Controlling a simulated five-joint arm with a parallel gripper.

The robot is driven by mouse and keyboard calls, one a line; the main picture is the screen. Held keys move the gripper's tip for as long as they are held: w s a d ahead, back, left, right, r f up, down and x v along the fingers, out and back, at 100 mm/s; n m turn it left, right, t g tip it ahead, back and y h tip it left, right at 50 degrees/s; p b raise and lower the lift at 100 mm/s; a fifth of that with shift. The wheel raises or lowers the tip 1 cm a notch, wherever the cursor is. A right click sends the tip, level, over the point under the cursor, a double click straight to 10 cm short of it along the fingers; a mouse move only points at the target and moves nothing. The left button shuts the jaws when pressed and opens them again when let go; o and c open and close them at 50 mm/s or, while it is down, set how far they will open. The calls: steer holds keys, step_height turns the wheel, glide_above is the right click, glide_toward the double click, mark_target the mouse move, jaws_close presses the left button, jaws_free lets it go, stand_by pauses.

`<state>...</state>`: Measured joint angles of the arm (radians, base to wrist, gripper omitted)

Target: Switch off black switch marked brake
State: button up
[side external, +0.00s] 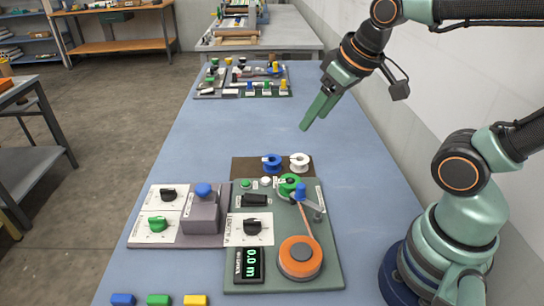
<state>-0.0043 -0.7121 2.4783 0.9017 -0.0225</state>
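Several black controls show on the near panels: a black knob on an upper-left white plate (168,194), a black knob on a white plate in the middle (252,227), and a dark bar-shaped control (256,200) above that. The lettering is too small to read, so I cannot tell which is marked brake. My gripper (313,123) hangs in the air above the table, beyond and to the right of the panels, pointing down and left. It touches none of the controls and nothing shows between its fingers. I cannot tell how far apart they are.
A green knob (158,224), a blue-topped grey box (201,214), an orange reel (300,257), a display (249,264) and blue (272,163) and white (299,162) spools crowd the near area. More panels (242,80) stand farther back. The middle of the blue table (235,130) is clear.

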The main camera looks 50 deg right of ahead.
steer(key=w+a+f+n+g, duration=0.3)
steer(key=w+f+n, duration=0.1)
steer(key=w+n, duration=0.15)
steer(key=n+g, duration=0.2)
steer(key=n, duration=0.1)
glide_toward(263, 198)
step_height(263, 198, down, 8)
steer(key=shift+w+r, duration=0.1)
steer(key=shift+w, duration=0.05)
